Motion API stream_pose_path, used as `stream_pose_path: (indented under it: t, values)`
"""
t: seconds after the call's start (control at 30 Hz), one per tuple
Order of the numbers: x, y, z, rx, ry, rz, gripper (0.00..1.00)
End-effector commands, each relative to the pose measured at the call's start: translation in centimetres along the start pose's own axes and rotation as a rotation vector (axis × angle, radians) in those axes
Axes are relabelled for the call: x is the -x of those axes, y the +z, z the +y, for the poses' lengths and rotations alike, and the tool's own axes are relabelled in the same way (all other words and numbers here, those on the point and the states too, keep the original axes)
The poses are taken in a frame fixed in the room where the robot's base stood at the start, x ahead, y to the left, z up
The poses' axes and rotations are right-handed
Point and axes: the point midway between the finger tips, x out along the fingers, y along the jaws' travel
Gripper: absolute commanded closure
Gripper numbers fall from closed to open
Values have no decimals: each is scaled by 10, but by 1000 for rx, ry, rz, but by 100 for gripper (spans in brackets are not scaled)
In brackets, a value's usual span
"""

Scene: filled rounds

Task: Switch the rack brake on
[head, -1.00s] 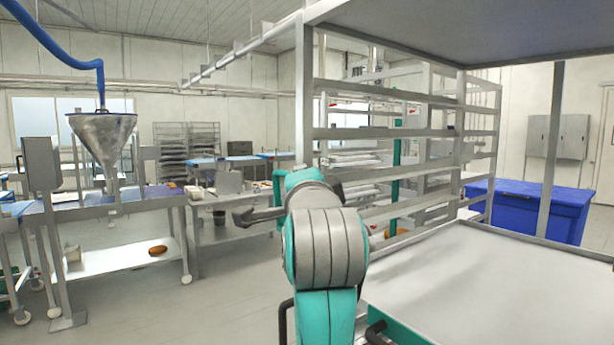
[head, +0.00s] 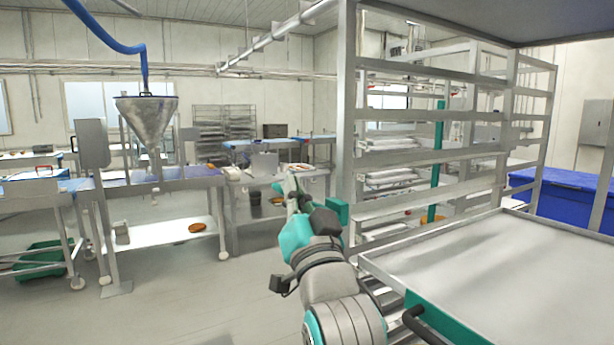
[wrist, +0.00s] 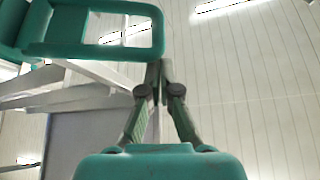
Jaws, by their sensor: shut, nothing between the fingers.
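The rack (head: 346,110) is a tall grey metal frame with several rails, at the right of the head view. In the wrist view my gripper (wrist: 160,66) has its two fingers together, with nothing between them. A teal part with a rectangular opening (wrist: 100,52) lies across the top left, close by the fingertips; I cannot tell whether they touch. I cannot tell for sure whether it is the brake. In the head view my arm reaches forward beside the rack's left post, and its end is too small to read clearly.
A white-topped tray with a teal edge (head: 470,262) is at the near right. A blue bin (head: 540,195) stands behind the rack. A steel funnel (head: 148,120) hangs over a worktable (head: 165,232) at the left. The floor (head: 190,300) between is clear.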

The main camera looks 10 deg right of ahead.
Motion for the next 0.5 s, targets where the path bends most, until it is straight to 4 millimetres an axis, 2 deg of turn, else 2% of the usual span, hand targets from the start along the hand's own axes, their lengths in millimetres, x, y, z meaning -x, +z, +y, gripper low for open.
stream_pose_path:
  t: [0.3,0.5]
  values:
    - [15,25,-3,213,-123,-2,100]
    - [20,35,-4,247,-144,-2,100]
